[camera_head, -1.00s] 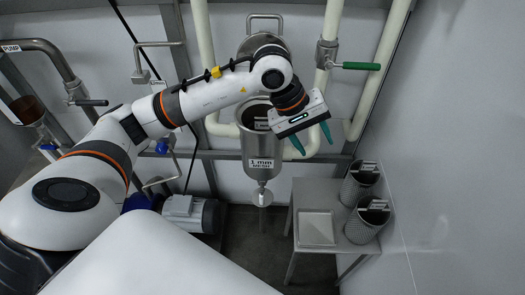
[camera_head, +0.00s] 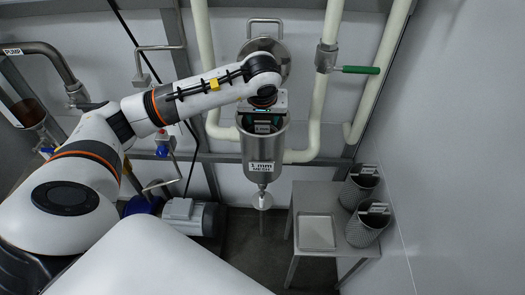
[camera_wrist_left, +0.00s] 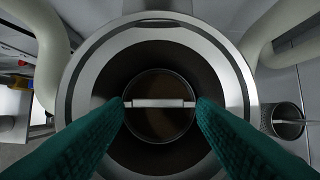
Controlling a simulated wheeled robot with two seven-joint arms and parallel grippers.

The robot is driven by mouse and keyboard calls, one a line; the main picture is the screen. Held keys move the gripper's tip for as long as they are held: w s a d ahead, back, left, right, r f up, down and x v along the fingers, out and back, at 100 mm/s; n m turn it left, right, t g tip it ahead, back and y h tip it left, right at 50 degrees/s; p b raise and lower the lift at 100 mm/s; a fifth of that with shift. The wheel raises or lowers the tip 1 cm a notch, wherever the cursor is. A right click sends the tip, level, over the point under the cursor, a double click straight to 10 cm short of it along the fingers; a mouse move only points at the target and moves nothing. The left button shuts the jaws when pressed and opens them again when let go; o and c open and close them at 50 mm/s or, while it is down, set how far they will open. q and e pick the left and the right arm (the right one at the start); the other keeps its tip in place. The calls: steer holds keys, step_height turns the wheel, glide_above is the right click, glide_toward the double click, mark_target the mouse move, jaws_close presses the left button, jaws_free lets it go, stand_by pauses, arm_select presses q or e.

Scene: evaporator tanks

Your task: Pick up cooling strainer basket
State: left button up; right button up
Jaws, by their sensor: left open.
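The cooling strainer is a steel cylinder (camera_head: 262,155) labelled "1 mm MESH", standing open-topped at the middle of the head view. In the left wrist view a round basket (camera_wrist_left: 160,125) sits down inside it, with a pale handle bar (camera_wrist_left: 160,103) across its top. My left gripper (camera_wrist_left: 160,108) is open and empty, pointing down into the cylinder's mouth. Its green fingers appear near the two ends of the bar; whether they touch it cannot be told. In the head view the hand covers part of the opening. My right gripper is not in view.
Two mesh baskets (camera_head: 368,224) with labelled handles stand on a small steel table (camera_head: 309,190) at the right, beside a square tray (camera_head: 317,232). Cream pipes (camera_head: 207,70) flank the strainer. A round lid (camera_head: 268,47) is raised behind it. A green-handled valve (camera_head: 357,69) is at the upper right.

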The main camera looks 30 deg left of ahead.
mark_target(262, 122)
arm_select(q)
steer(key=shift+x, duration=1.9)
steer(key=shift+a, duration=0.1)
jaws_close()
steer(key=shift+r, duration=0.15)
